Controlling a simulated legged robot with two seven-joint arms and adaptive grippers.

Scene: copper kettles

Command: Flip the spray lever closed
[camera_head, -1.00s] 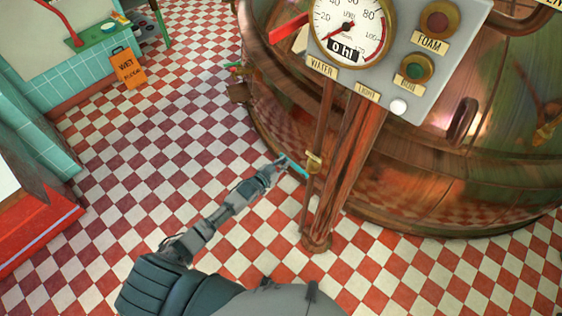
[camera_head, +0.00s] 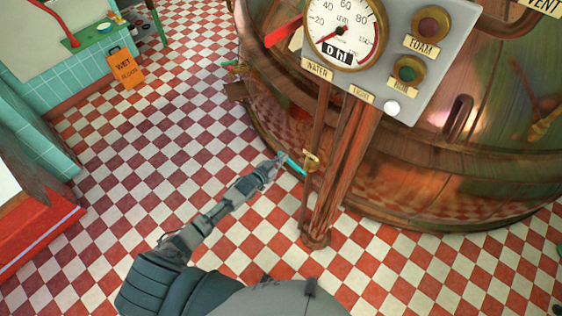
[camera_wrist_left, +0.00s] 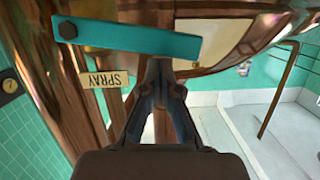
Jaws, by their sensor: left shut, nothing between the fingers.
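The spray lever is a flat teal bar (camera_wrist_left: 130,38), bolted at its left end in the left wrist view. It also shows in the head view (camera_head: 296,167) beside the copper post, near a brass fitting (camera_head: 311,161). A SPRAY label (camera_wrist_left: 104,79), upside down, is beside it. My left gripper (camera_head: 279,158) is at the lever's free end. In the left wrist view its fingertips (camera_wrist_left: 161,62) are shut and empty, just below the lever's lower edge near the free end. I cannot tell whether they touch it. My right gripper is not in view.
The copper kettle (camera_head: 430,165) and a copper post (camera_head: 340,165) stand right of my left arm. A gauge panel (camera_head: 390,60) is on top of the post. The checkered floor (camera_head: 150,150) left of my arm is clear.

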